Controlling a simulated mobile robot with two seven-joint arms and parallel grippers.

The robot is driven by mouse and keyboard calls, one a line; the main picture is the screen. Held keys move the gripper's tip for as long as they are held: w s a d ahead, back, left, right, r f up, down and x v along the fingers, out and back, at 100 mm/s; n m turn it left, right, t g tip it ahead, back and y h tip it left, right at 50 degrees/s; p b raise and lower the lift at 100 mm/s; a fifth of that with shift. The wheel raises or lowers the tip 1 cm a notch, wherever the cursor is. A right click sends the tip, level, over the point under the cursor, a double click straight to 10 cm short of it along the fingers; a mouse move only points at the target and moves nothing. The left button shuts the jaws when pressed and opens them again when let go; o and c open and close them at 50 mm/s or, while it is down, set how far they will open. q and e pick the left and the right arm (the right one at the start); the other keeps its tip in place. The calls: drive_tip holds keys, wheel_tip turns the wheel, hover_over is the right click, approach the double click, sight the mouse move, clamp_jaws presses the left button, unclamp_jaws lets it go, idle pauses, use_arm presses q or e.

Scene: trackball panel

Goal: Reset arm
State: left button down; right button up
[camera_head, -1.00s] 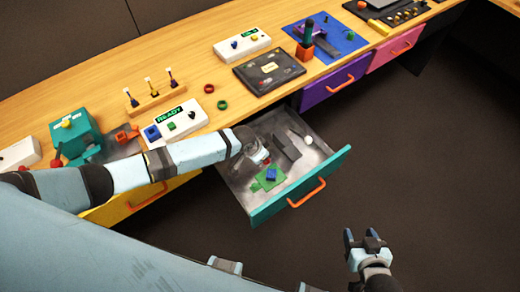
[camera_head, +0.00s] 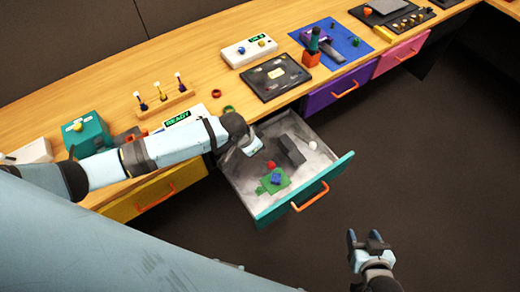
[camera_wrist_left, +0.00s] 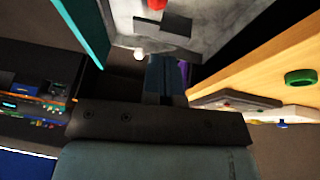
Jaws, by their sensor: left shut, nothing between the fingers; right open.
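My left arm reaches in from the left over the desk, and its gripper (camera_head: 251,148) is above the inner left part of the open teal drawer (camera_head: 300,190). In the left wrist view the fingers (camera_wrist_left: 166,78) are together with nothing between them. My right gripper (camera_head: 367,240) is open and empty over the dark floor, to the right of and in front of the drawer. The drawer holds a green piece (camera_head: 273,184) with a blue block (camera_head: 277,178), a red ball (camera_head: 271,165), a dark grey block (camera_head: 292,149) and a white ball (camera_head: 312,146).
A yellow drawer (camera_head: 150,196), a purple drawer (camera_head: 340,88) and a pink drawer (camera_head: 402,54) are shut. The desk carries a teal box (camera_head: 88,134), a peg stand (camera_head: 165,101), a dark panel (camera_head: 272,77) and a green ring (camera_head: 229,110). Open floor lies right of the teal drawer.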

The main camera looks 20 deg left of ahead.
use_arm(q)
drive_tip(key=s+d+n+t+h, duration=0.2)
drive_tip(key=s+d+t, duration=0.2)
drive_tip(key=s, duration=0.4)
drive_tip(key=s+a+r+n+t+y, duration=0.1)
drive_tip(key=s+a+t, duration=0.3)
drive_tip(key=s+a, duration=0.4)
drive_tip(key=shift+s+r+n+y, duration=0.25)
drive_tip(key=shift+s+n+y, duration=0.45)
drive_tip(key=shift+s, duration=0.2)
